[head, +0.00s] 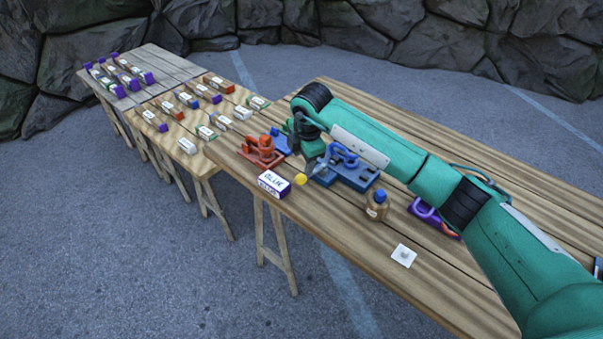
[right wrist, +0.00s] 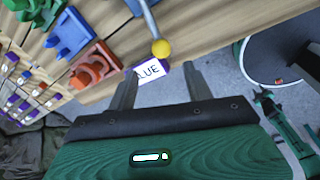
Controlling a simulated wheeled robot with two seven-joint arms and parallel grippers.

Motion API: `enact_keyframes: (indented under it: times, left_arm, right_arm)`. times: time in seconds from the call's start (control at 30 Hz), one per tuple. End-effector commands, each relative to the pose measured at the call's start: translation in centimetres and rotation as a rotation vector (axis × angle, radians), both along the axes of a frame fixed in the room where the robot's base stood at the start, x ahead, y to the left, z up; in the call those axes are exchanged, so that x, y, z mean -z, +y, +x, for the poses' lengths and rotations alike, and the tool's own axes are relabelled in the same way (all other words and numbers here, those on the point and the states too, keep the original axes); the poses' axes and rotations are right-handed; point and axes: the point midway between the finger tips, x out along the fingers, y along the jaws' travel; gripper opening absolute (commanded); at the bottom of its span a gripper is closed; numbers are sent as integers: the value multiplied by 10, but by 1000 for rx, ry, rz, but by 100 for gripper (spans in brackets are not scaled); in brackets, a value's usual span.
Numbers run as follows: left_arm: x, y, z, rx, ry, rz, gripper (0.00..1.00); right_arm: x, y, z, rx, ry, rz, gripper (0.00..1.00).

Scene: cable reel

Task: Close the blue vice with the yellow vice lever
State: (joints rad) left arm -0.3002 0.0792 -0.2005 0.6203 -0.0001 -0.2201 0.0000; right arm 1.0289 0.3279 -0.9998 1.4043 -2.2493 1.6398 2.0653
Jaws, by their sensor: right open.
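The blue vice (head: 357,176) sits on the near workbench, partly hidden behind my right arm. Its lever ends in a yellow ball (head: 301,179) that sticks out towards the bench's front edge. In the right wrist view the yellow ball (right wrist: 161,48) is on the end of a grey rod, just beyond my fingertips. My right gripper (head: 313,160) is above the left end of the vice. In the right wrist view the gripper (right wrist: 160,82) has its fingers apart with nothing held between them. My left gripper is not seen.
Side tables (head: 175,103) hold several small boxes.

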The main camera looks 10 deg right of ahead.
Motion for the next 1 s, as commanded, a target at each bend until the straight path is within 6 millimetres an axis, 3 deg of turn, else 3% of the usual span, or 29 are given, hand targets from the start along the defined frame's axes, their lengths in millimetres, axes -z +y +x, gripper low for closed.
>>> enact_keyframes:
  times: [0.2,0.4,0.87,1.0]
  left_arm:
    - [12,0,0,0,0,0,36]
    - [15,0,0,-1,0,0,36]
    - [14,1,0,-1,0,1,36]
    - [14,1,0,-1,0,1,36]
  right_arm:
    - [-38,-3,-6,0,-3,0,52]
    - [-53,-4,-9,1,0,0,52]
    - [-53,-3,-10,-2,1,4,52]
    - [-43,20,-21,-80,7,99,52]
